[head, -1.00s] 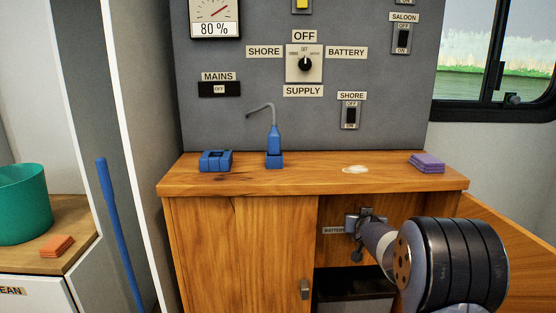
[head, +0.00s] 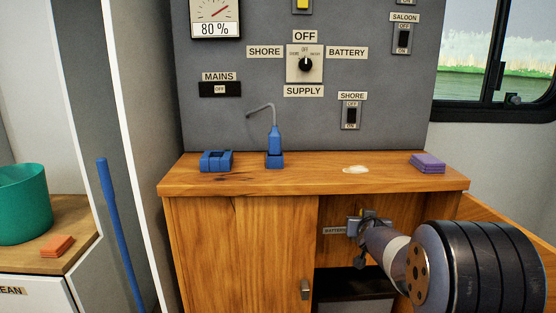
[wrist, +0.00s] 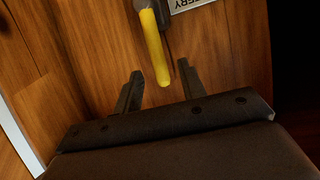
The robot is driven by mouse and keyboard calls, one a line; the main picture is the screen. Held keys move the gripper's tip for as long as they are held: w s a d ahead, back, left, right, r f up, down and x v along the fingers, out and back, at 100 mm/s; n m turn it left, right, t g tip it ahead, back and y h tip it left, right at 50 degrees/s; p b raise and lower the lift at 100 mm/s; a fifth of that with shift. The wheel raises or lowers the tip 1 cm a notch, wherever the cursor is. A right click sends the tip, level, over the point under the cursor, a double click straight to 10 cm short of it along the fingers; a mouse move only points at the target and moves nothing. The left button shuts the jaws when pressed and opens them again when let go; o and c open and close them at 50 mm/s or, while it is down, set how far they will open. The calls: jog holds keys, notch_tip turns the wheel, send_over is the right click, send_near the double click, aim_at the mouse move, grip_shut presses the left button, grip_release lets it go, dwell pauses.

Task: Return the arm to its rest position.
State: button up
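My gripper (wrist: 160,72) is open and empty in the wrist view, its two dark fingers apart. A yellow switch handle (wrist: 154,45) on a wooden panel is ahead of it, its lower end reaching between the fingers in the picture. I cannot tell whether they touch. A white label (wrist: 192,4), partly cut off, is beside the handle. In the head view, my arm reaches into the open right side of the cupboard, by the battery label (head: 334,231). There the fingers are too small and too covered to make out.
The wooden counter (head: 290,184) is above my arm. It holds a blue holder (head: 216,161), a blue plug device (head: 274,146), a pale spill (head: 355,169) and purple cloths (head: 427,162). The open cupboard door (head: 510,226) is at right. A dark box (head: 350,283) is below.

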jog(key=d+v, duration=0.1)
jog(key=v, duration=0.5)
jog(key=x, duration=1.1)
jog(key=shift+a+f+b, duration=0.2)
jog(key=shift+a+b, duration=0.15)
jog(key=shift+a, duration=0.05)
jog(key=shift+d+m+y+b, duration=0.3)
jog(key=shift+d+m+b, duration=0.1)
jog(key=shift+b, duration=0.75)
jog(key=shift+r+b, duration=0.1)
jog(key=shift+b, duration=0.2)
jog(key=shift+d+r, duration=0.1)
